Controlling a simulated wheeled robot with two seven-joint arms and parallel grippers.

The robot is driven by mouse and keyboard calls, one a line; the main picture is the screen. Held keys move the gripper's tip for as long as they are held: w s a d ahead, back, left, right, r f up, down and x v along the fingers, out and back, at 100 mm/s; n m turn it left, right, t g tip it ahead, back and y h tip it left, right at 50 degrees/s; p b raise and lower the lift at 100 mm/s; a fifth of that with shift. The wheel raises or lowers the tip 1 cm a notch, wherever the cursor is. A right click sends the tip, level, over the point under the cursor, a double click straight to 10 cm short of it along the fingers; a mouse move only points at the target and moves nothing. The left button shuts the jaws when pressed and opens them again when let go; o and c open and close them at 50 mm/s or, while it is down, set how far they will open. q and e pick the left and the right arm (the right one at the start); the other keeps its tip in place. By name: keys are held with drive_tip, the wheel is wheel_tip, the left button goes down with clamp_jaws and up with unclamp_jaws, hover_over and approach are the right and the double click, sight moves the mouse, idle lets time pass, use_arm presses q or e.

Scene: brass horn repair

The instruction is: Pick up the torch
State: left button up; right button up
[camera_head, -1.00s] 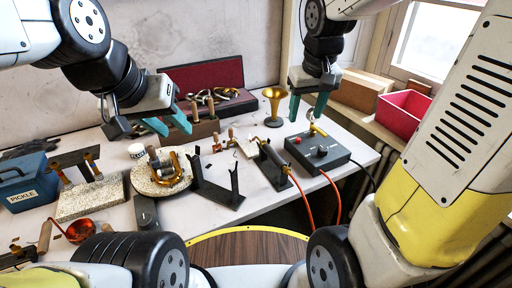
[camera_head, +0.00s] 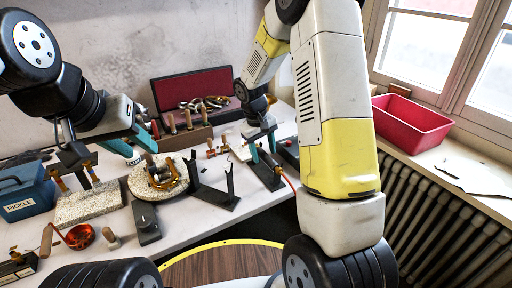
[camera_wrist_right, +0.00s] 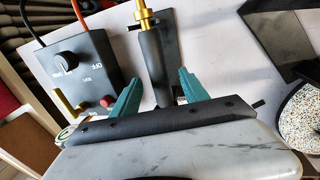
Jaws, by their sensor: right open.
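The torch (camera_wrist_right: 153,65) has a dark handle and a brass fitting, and it lies along a black stand in the right wrist view. My right gripper (camera_wrist_right: 158,90) is open, with one teal finger on each side of the handle; I cannot tell whether they touch it. In the head view the right gripper (camera_head: 263,148) is low over the black stand (camera_head: 270,178), and my arm and fingers hide much of the torch. My left gripper (camera_head: 134,148) is empty and open above the bench, near the round speckled block.
A control box (camera_wrist_right: 75,70) with knobs stands beside the torch, with a hose running near it. A black V-support (camera_head: 215,192), the round block (camera_head: 158,178) and a blue pickle box (camera_head: 25,192) stand left.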

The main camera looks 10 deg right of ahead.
drive_tip(key=shift+w+d+f, duration=0.1)
drive_tip(key=shift+d+f, duration=0.05)
drive_tip(key=shift+f, duration=0.5)
drive_tip(key=shift+d+f, duration=0.15)
drive_tip(key=shift+f, duration=0.5)
clamp_jaws()
drive_tip(key=shift+r, duration=0.15)
